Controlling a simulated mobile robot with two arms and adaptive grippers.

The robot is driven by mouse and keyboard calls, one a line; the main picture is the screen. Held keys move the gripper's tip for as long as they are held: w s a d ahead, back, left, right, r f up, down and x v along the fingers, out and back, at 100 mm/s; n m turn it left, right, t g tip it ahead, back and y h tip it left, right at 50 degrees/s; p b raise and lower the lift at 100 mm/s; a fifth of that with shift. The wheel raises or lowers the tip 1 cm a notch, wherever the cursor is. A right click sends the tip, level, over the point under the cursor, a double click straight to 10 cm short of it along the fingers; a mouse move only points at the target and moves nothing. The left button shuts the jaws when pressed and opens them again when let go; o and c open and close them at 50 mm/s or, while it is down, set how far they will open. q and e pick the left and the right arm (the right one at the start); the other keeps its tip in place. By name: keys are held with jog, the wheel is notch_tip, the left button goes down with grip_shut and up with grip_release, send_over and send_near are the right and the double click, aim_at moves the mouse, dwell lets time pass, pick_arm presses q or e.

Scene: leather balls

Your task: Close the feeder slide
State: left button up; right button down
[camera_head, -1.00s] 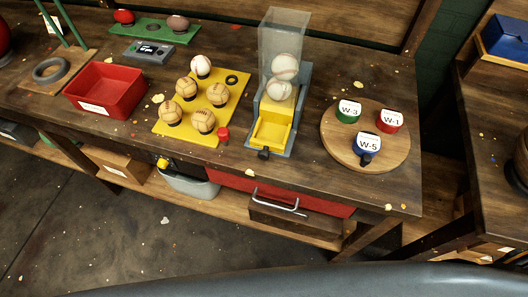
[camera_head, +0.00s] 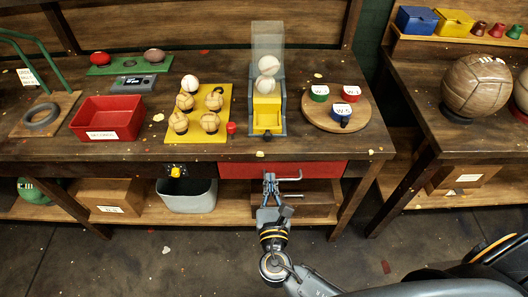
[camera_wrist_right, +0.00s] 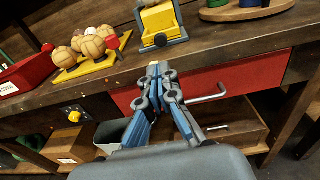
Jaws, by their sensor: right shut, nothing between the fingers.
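The feeder (camera_head: 267,85) stands on the workbench, with a clear hopper holding two white balls above a yellow slide (camera_head: 267,115) in a grey frame. A dark knob (camera_head: 266,136) is at the slide's front end. In the right wrist view the yellow slide (camera_wrist_right: 158,18) and its dark knob (camera_wrist_right: 160,40) show at the top. My right gripper (camera_head: 270,178) is shut and empty, below the bench's front edge before the red drawer (camera_head: 240,170). It also shows in the wrist view (camera_wrist_right: 153,68), below and apart from the knob. My left gripper is not in view.
A yellow rack with several balls (camera_head: 226,133) and a red knob (camera_head: 231,128) stands left of the feeder. A round wooden board (camera_head: 312,122) with three labelled cups is to its right. A drawer handle (camera_head: 290,179) sticks out beside my right gripper.

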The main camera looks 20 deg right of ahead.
jog(key=p, duration=0.1)
send_near(269, 137)
jog(key=p+x, duration=0.1)
jog(key=x, duration=0.6)
jog(key=shift+a+f, duration=0.1)
jog(key=shift+f, duration=0.1)
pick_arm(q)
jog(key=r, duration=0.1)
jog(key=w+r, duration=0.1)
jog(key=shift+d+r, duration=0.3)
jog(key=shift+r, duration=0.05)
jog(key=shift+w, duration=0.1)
pick_arm(e)
jog(key=shift+w, duration=0.15)
jog(key=b+x, duration=0.1)
jog(key=x, duration=0.2)
jog(key=shift+w, duration=0.35)
jog(key=shift+w+d, duration=0.25)
jog(key=shift+w, duration=0.1)
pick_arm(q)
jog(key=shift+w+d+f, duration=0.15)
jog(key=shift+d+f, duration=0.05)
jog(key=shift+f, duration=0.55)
pick_arm(e)
jog(key=shift+s+r, duration=0.1)
jog(key=shift+s, duration=0.05)
